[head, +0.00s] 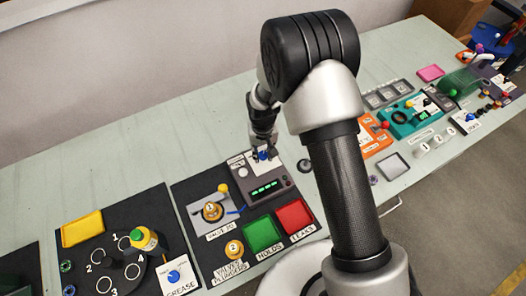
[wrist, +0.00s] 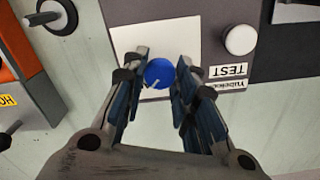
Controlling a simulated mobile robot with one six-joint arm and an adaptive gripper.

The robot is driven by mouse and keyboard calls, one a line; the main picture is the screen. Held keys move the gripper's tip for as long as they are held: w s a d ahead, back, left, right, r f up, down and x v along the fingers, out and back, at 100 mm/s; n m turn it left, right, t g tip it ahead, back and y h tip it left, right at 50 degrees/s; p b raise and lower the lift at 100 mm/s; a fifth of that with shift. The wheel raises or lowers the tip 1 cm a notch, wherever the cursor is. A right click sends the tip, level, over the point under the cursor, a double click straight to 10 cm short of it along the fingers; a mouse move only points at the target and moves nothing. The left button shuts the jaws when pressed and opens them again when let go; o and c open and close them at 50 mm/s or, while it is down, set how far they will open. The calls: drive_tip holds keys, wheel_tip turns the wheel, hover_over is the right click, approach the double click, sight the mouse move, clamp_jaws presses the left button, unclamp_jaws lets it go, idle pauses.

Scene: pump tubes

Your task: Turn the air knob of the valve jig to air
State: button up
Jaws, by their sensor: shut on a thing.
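The blue air knob (wrist: 160,73) sits on a white plate (wrist: 190,35) on the dark jig panel. A thin white mark shows on the knob, but I see no readable air label beside it. My gripper (wrist: 161,68) has one finger on each side of the knob and is shut on it. In the head view my gripper (head: 264,138) reaches down over the knob (head: 265,155) at the panel's back end. The fingers partly hide the plate and any markings.
A white round button (wrist: 240,39) beside a TEST label is close to the gripper. In the head view, a green display (head: 267,188), a green tray (head: 263,233) and a red tray (head: 295,217) lie in front. Bare table (head: 200,150) lies behind the panel.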

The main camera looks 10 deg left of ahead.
sight(263, 154)
idle(0.4)
drive_tip(key=o, duration=1.1)
wheel_tip(263, 154, up, 12)
idle(0.6)
